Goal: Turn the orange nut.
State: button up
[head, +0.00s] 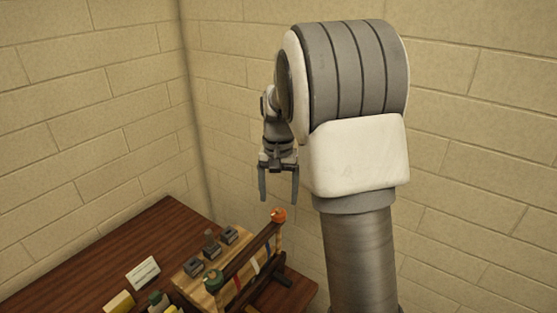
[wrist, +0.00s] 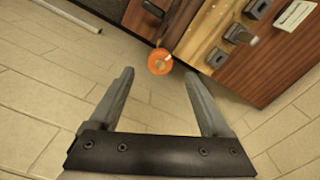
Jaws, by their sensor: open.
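The orange nut (head: 278,215) sits at the far right end of a dark rail on the wooden table. In the wrist view the orange nut (wrist: 160,62) is a round disc with a pale centre, beyond and between my fingertips. My gripper (head: 278,198) hangs fingers down above the table, just above and near the orange nut in the head view. Its two fingers are apart with nothing between them, as the wrist view (wrist: 160,88) also shows. A gap shows between the fingers and the nut.
A light wooden board (head: 190,270) with several dark blocks lies beside the rail. A white card (head: 142,272) and a yellow block (head: 119,302) are on the table (head: 110,253). Brick walls stand close behind.

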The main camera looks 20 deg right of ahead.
notch_tip(320, 180, up, 12)
dwell(0.3)
jog(key=shift+r, duration=0.1)
jog(key=s+a+r+n+t, duration=0.2)
jog(key=s, duration=0.5)
jog(key=s+a+r+n+t, duration=0.1)
jog(key=s+a, duration=0.2)
jog(key=s, duration=0.3)
jog(key=s+a+f+n+t, duration=0.1)
jog(key=s+f, duration=0.1)
jog(key=s, duration=0.3)
jog(key=s+a+f+n+t, duration=0.1)
jog(key=s+f+n, duration=0.1)
jog(key=s, duration=0.4)
jog(key=shift+s+a+f+t, duration=0.2)
jog(key=shift+a+f+t, duration=0.1)
jog(key=shift+a+f, duration=0.1)
jog(key=shift+a, duration=0.1)
dwell(0.3)
